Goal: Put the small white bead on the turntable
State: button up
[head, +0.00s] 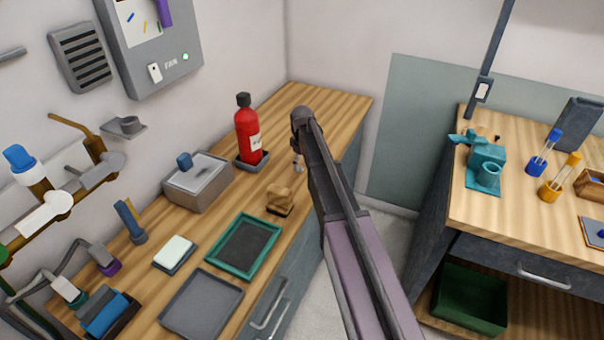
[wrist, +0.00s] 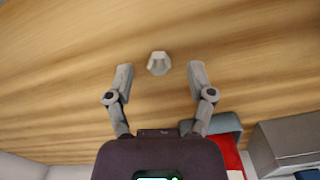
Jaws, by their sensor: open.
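In the wrist view, a small pale faceted object (wrist: 158,64), apparently the white bead, sits on the striped wooden bench top (wrist: 60,65). My gripper (wrist: 160,76) is open, with one finger on each side of the bead in the picture and a gap to each. Nothing is held. How high the fingers are above the wood I cannot tell. In the head view my arm hides most of the gripper, and I cannot make out the bead. I cannot identify a turntable in either view.
A red bottle (head: 247,135) stands in a grey holder by a grey box (head: 198,185). A wooden block (head: 280,200), a green-rimmed tray (head: 224,264) and a grey tray (head: 190,320) lie nearer. Another bench (head: 530,215) holds a teal fixture (head: 486,160) at right.

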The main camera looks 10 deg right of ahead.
jog(key=shift+f+b, duration=0.6)
jog(key=shift+f, duration=0.25)
jog(key=c, duration=0.9)
jog(key=shift+r, duration=0.15)
jog(key=shift+c, duration=0.2)
notch_tip(320, 180, up, 3)
jog(key=p, duration=0.3)
jog(key=shift+r+p, duration=0.2)
jog(key=shift+p, duration=0.15)
jog(key=s, duration=0.5)
jog(key=s+r+p, duration=0.1)
jog(key=s, duration=1)
jog(key=shift+r, duration=0.2)
